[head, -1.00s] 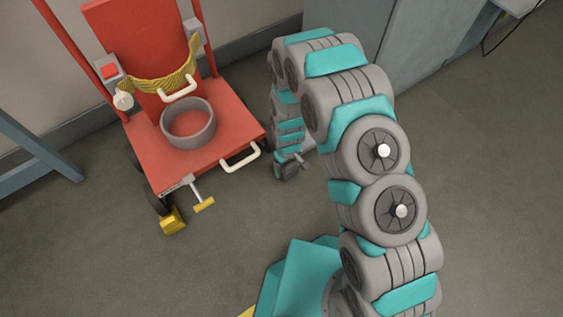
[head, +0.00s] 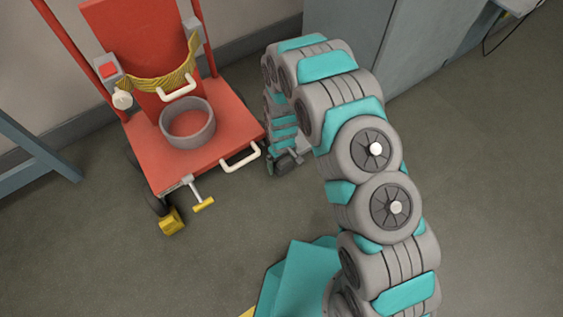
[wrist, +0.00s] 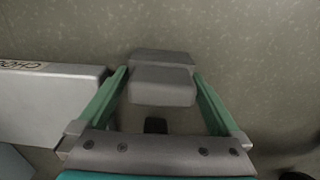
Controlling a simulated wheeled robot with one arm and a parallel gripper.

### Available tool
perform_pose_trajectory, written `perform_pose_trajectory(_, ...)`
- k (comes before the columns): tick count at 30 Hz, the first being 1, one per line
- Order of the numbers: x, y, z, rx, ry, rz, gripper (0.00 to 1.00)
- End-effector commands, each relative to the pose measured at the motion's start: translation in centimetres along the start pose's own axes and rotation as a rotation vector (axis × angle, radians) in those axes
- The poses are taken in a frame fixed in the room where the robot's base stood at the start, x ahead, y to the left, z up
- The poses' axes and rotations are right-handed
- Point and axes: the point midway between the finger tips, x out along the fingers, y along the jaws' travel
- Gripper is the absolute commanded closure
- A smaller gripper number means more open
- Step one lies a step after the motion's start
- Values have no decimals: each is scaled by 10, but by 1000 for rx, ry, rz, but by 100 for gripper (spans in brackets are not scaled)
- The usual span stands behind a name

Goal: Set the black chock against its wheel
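My gripper (wrist: 162,88) has a dark grey block, which I take to be the black chock (wrist: 160,86), between its two green fingers. Both fingers appear to press on its sides. In the head view my gripper (head: 284,163) is low, just right of the red trolley's front right corner, with the dark block at its end. The red trolley (head: 210,150) stands at the left. Its front left wheel (head: 157,204) has a yellow chock (head: 172,221) beside it. The trolley's wheel near my gripper is hidden in the head view.
A pale grey box (wrist: 45,105) with partly cut-off lettering "CHO" lies left of my gripper in the wrist view. A grey ring (head: 188,123) stands on the trolley deck. A grey cabinet (head: 420,45) stands behind my arm. Open floor (head: 480,180) lies at the right.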

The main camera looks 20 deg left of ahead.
Motion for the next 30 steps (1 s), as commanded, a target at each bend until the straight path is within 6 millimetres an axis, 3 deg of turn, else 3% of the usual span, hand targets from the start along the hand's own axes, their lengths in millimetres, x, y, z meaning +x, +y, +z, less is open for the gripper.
perform_pose_trajectory(14, -12, 0, -1, 0, 2, 1, 0)
perform_pose_trajectory(30, -101, 0, 0, 0, 3, 1, 0)
